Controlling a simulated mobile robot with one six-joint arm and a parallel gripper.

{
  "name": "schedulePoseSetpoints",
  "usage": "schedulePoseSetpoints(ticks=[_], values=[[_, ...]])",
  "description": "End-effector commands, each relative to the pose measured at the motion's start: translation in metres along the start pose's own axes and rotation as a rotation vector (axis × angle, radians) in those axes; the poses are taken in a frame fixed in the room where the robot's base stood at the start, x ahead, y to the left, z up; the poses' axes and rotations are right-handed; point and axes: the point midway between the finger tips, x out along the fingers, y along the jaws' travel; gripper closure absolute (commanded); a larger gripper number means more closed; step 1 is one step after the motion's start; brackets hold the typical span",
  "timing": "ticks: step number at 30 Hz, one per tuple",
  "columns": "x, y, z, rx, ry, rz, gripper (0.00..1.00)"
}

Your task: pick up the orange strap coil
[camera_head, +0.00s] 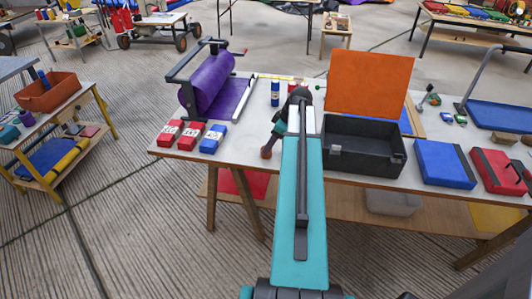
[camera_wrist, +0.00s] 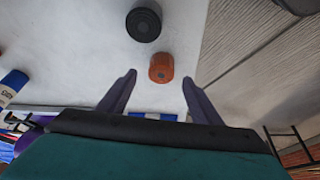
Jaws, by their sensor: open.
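The orange strap coil (camera_wrist: 161,68) shows in the wrist view as a small orange cylinder on the pale tabletop. My gripper (camera_wrist: 160,79) is open, its two dark fingers apart and pointing toward the coil. The coil appears between and just beyond the fingertips, and I see no contact with it. A black roll (camera_wrist: 143,24) lies close to the coil, farther from the gripper.
The worktable (camera_head: 250,150) holds red boxes (camera_head: 190,134), a blue box (camera_head: 212,138), a purple roll on a stand (camera_head: 211,82) and an open black case (camera_head: 364,148) with an orange lid (camera_head: 370,84). A blue case (camera_head: 444,164) lies farther right. The table edge (camera_wrist: 206,30) passes right of the coil.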

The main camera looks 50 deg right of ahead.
Motion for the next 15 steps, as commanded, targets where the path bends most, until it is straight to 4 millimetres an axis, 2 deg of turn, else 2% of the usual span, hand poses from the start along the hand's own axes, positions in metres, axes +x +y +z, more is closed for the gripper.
schedulePoseSetpoints(ticks=[8,15], values=[[0.015,-0.002,-0.001,0.000,-0.001,-0.002,0.41],[0.038,-0.003,-0.002,-0.001,0.000,-0.003,0.41]])
